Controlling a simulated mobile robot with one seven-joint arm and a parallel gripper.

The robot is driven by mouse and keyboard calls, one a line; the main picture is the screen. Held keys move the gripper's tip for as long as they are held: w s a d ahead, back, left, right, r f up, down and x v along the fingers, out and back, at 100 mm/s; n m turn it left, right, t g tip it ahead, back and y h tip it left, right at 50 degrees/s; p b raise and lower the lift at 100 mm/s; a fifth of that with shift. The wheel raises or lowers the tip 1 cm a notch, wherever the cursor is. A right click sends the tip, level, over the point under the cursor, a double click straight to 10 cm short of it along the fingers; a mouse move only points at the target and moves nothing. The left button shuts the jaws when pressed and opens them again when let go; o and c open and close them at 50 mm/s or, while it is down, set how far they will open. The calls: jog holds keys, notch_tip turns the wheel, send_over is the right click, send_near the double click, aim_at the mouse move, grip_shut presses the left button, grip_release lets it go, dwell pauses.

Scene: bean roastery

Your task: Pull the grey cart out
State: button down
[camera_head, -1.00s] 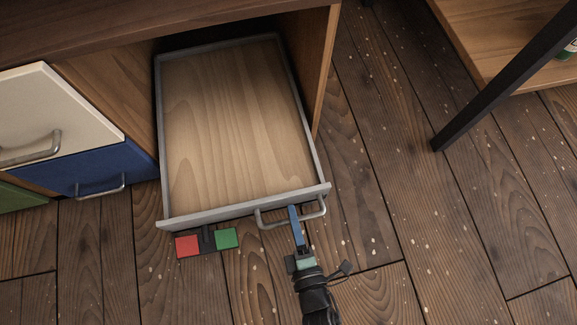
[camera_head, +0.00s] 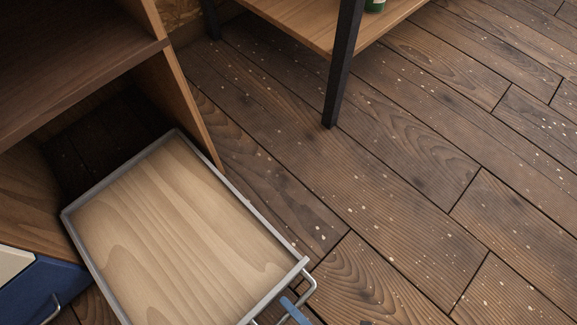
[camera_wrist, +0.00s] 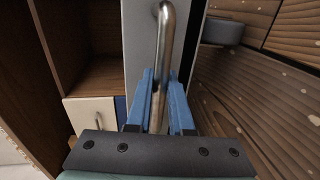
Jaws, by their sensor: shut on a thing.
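The grey cart (camera_head: 228,193) is a shallow open box with a pale wood floor and grey rim. It stands well out of the dark bay under the wooden cabinet at the lower left of the head view, and it is empty. Its metal bar handle (camera_head: 312,285) shows at the front right corner, partly cut off by the frame. My gripper (camera_wrist: 160,95) has its blue fingers closed around the handle in the wrist view, with the cart's grey front panel (camera_wrist: 138,45) just beyond. In the head view only a blue finger shows at the bottom edge.
The wooden cabinet (camera_head: 185,105) is at the left, with a blue drawer front (camera_head: 40,285) and a cream drawer front (camera_head: 12,263) beside the bay. A black-legged shelf (camera_head: 343,70) with a green item stands at the top. The plank floor (camera_head: 420,200) on the right is clear.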

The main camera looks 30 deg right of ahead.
jog(key=c, duration=0.8)
grip_release()
jog(key=shift+c, duration=0.2)
jog(key=p+v, duration=0.3)
jog(key=v, duration=1)
